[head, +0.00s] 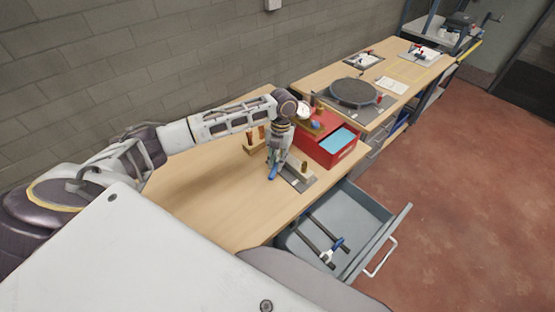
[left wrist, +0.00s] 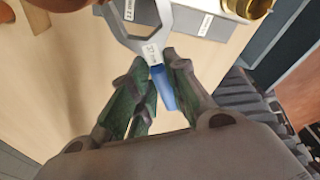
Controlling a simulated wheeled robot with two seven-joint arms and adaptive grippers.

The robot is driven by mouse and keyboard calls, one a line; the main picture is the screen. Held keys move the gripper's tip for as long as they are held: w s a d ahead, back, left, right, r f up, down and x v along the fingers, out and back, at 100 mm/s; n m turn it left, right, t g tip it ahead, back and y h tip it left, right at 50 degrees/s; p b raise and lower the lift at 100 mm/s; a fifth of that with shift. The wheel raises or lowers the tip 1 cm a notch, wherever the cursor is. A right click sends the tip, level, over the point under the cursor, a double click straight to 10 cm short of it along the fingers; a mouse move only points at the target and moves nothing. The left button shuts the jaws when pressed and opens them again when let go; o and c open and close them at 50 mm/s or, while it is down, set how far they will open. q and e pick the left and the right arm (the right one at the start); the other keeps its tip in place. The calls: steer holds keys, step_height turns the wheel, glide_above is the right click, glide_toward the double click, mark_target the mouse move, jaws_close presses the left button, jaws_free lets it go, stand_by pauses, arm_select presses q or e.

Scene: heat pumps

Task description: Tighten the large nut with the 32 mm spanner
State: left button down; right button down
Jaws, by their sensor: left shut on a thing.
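My left gripper (head: 277,162) is at the far part of the near bench and shut on a spanner's blue handle (head: 273,173). In the left wrist view the gripper (left wrist: 155,85) has its fingers on either side of the blue handle (left wrist: 163,92). A brass fitting (head: 304,169) stands on a grey plate just right of the gripper, and brass also shows at the top of the left wrist view (left wrist: 258,8). The spanner appears apart from it.
A red box (head: 328,151) with a blue inside stands behind the plate. A wooden rack (head: 252,141) is left of the gripper. An open grey drawer (head: 350,212) holds dark bars and a blue-and-white tool (head: 335,247). The bench's left part is clear.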

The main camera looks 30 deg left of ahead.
arm_select(q)
steer(key=shift+s+d, duration=0.15)
steer(key=shift+s, duration=0.7)
steer(key=shift+r, duration=0.15)
steer(key=s+v, duration=0.2)
steer(key=v, duration=0.9)
steer(key=shift+r, duration=0.2)
stand_by(1.7)
steer(key=shift+s+d, duration=0.1)
steer(key=shift+s, duration=0.05)
